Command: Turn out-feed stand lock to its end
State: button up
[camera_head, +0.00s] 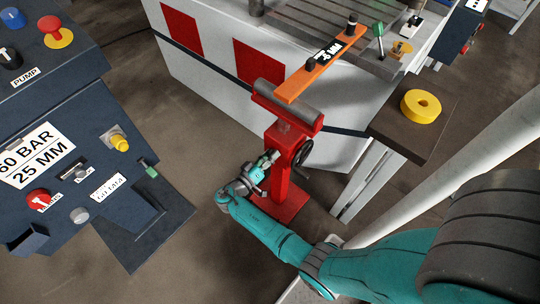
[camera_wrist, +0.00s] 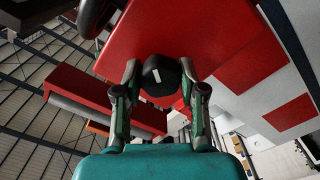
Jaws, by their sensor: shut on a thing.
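The red out-feed stand (camera_head: 284,142) stands on the floor with a roller (camera_head: 290,104) on top. Its lock is a black round knob with a white mark (camera_wrist: 160,74), seen end-on in the wrist view against the red post. My gripper (camera_head: 271,158) reaches the stand's post from the left in the head view. In the wrist view its two fingers (camera_wrist: 159,84) are shut on the knob, one on each side. In the head view the knob is hidden by my gripper, or too small to make out.
A black handwheel (camera_head: 302,153) sits on the stand's right side, close to my gripper. A dark control panel (camera_head: 120,215) stands at left, and a yellow ring (camera_head: 421,105) lies on a dark side table (camera_head: 389,123).

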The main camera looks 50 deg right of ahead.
jog(key=n, duration=1.1)
jog(key=shift+n, duration=2.1)
jog(key=o, duration=1.1)
jog(key=shift+o, duration=0.2)
jog(key=a, duration=1.2)
jog(key=shift+s, duration=0.15)
